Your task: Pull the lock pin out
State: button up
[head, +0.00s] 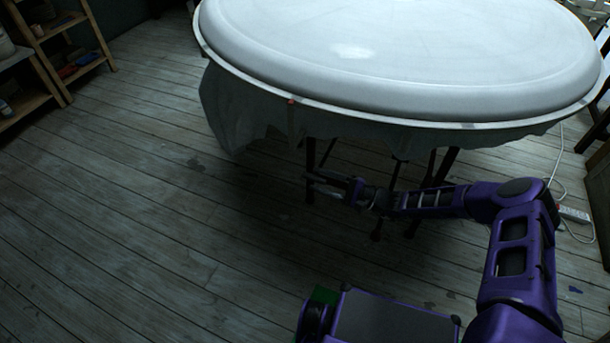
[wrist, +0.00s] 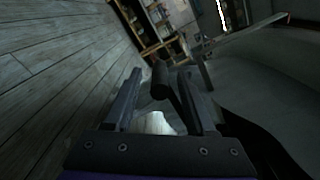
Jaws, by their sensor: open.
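The round white plaster table (head: 400,50) fills the upper part of the head view, with dark legs under it. My gripper (head: 318,184) reaches under its near edge, fingers apart. In the wrist view my gripper (wrist: 161,75) is open, and a dark rod with a thick rounded end (wrist: 160,80) shows between the fingers. I cannot tell if this rod is the lock pin, or if it touches a finger. A small red spot (head: 291,101) marks the table's rim.
Pale cloth or plastic (head: 235,110) hangs below the rim at the left. Wooden shelves (head: 60,45) stand at the upper left. A white power strip (head: 574,214) with a cable lies at the right. The plank floor (head: 120,220) is clear at the left.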

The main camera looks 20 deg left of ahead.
aim_at(305, 173)
jog(key=a, duration=0.5)
jog(key=shift+w+a, duration=0.1)
jog(key=shift+w, duration=0.1)
grip_shut()
dwell(1.2)
